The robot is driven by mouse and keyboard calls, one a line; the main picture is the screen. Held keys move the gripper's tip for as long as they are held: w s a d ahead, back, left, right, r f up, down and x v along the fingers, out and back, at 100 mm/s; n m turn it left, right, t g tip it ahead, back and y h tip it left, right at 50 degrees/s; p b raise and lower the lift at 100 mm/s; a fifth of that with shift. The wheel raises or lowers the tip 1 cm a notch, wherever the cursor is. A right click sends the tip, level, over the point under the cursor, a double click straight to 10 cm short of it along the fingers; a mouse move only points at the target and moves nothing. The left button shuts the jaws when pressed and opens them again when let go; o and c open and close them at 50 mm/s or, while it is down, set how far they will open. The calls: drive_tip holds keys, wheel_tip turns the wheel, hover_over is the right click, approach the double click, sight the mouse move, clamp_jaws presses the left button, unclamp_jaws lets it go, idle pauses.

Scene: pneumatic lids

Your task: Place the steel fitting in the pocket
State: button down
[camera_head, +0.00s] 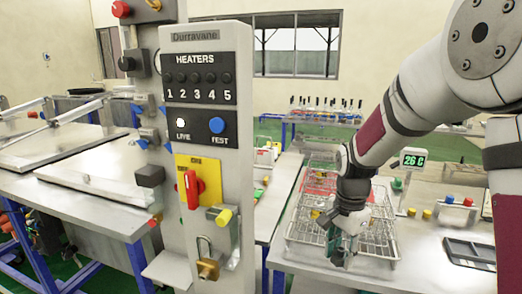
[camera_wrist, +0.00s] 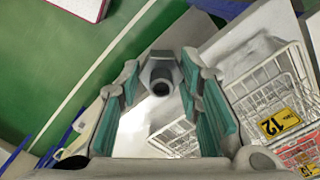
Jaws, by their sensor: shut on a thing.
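My gripper (camera_head: 342,246) hangs over the front of the right-hand metal table. In the head view the fitting is mostly hidden or too small to make out. A dark tray with compartments (camera_head: 453,250) lies on the table to the right of my gripper. I cannot tell whether its compartments include the pocket.
Wire baskets (camera_head: 303,230) stand on the table around and behind my gripper; one bears a yellow 12 tag (camera_wrist: 279,123). A display reading 26 C (camera_head: 413,159) and coloured knobs stand behind. The heater panel (camera_head: 205,136) rises at left, with a padlock (camera_head: 207,268).

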drive_tip(key=shift+w+f+n+b, duration=0.25)
drive_tip(key=shift+w+f+n, duration=0.2)
drive_tip(key=shift+f+n, duration=1.6)
drive_tip(key=shift+w+f+n+b, duration=0.25)
drive_tip(key=shift+w+f+n, duration=0.2)
drive_tip(key=shift+f+n, duration=1.65)
drive_tip(key=shift+w+f+n+b, duration=0.25)
drive_tip(key=shift+w+f+n, duration=0.2)
drive_tip(key=shift+f+n, duration=1.6)
